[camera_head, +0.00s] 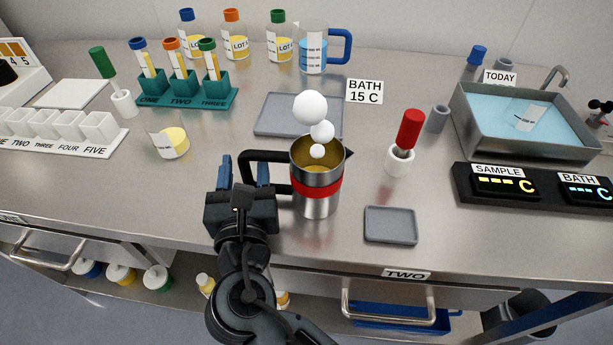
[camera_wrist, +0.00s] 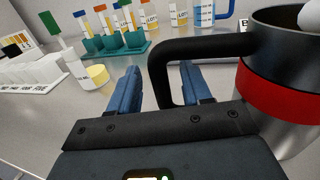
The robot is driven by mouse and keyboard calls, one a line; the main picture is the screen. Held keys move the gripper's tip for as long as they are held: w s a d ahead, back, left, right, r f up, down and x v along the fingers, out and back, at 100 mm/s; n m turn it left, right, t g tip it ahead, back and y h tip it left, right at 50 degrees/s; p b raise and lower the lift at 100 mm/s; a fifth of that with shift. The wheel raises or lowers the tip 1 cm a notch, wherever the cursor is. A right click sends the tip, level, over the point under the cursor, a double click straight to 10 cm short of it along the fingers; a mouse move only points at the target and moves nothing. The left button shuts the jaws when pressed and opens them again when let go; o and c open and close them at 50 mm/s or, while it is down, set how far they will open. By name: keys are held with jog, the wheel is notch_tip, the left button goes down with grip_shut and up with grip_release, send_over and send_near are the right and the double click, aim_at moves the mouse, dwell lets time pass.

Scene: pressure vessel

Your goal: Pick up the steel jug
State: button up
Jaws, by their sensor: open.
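The steel jug (camera_head: 316,206) stands upright on the bench, with a red band, a black handle on its left and yellowish contents. White balls or puffs show at and above its mouth. It also shows at the right of the wrist view (camera_wrist: 275,135). My gripper (camera_head: 243,175) is open at the jug's left, by the handle.
A grey mat (camera_head: 285,115) lies behind the jug and a small grey tray (camera_head: 390,225) at its right front. A white holder with a red-handled tool (camera_head: 408,135) stands to the right. A teal tube rack (camera_head: 185,97) and a yellow-topped pot (camera_head: 173,143) are at the left.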

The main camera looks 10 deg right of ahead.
jog(key=shift+w, duration=0.2)
grip_shut()
dwell(0.3)
jog(key=shift+r, duration=0.15)
